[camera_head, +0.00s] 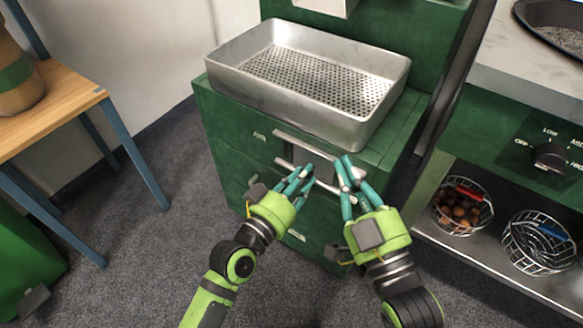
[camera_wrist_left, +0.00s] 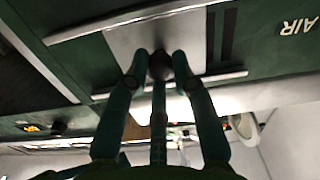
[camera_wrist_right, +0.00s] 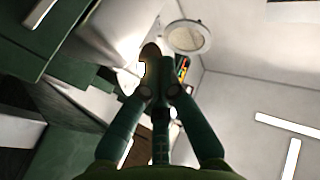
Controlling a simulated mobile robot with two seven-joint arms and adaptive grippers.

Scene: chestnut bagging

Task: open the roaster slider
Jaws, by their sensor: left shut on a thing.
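The slider is a flat metal plate (camera_head: 322,164) between two metal rails on the green roaster front (camera_head: 235,130). In the left wrist view the slider plate (camera_wrist_left: 125,45) has a dark round knob (camera_wrist_left: 160,66), and dark slots (camera_wrist_left: 222,38) show beside it, toward the inverted AIR label. My left gripper (camera_head: 304,175) is at the slider, and in its wrist view the fingertips (camera_wrist_left: 160,58) are shut on the knob. My right gripper (camera_head: 350,165) is just right of the slider; its fingertips (camera_wrist_right: 162,85) are close together, and I cannot tell their exact opening.
A perforated metal tray (camera_head: 225,82) sits on top of the roaster. At right, a counter (camera_head: 490,80) has a control dial (camera_head: 550,155) and a shelf with wire baskets, one holding chestnuts (camera_head: 460,212). A wooden table (camera_head: 50,115) stands at left. The floor between is clear.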

